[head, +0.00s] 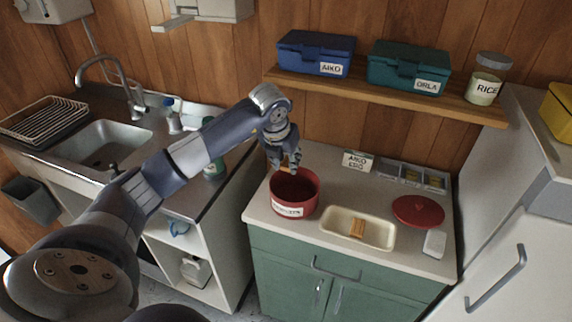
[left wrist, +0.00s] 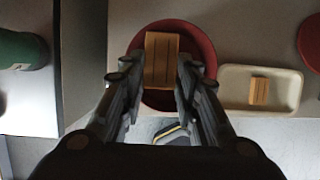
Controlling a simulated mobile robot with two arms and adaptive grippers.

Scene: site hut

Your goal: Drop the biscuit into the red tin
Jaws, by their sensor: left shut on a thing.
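My left gripper (head: 289,164) is shut on a tan, grooved biscuit (left wrist: 161,60) and holds it over the open red tin (head: 295,205). In the left wrist view the biscuit sits between the fingertips (left wrist: 155,80), in front of the round tin (left wrist: 198,42), hiding part of its inside. In the head view the fingers hide most of the held biscuit. The tin stands on the counter with a white label on its front. A red round lid (head: 418,211) lies apart on the counter. My right gripper is not in view.
A cream tray (head: 385,239) with another biscuit (head: 357,229) lies right of the tin. Behind it are a small sign (head: 357,162) and a grey divided holder (head: 411,178). A wooden shelf (head: 400,97) with boxes hangs above the counter.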

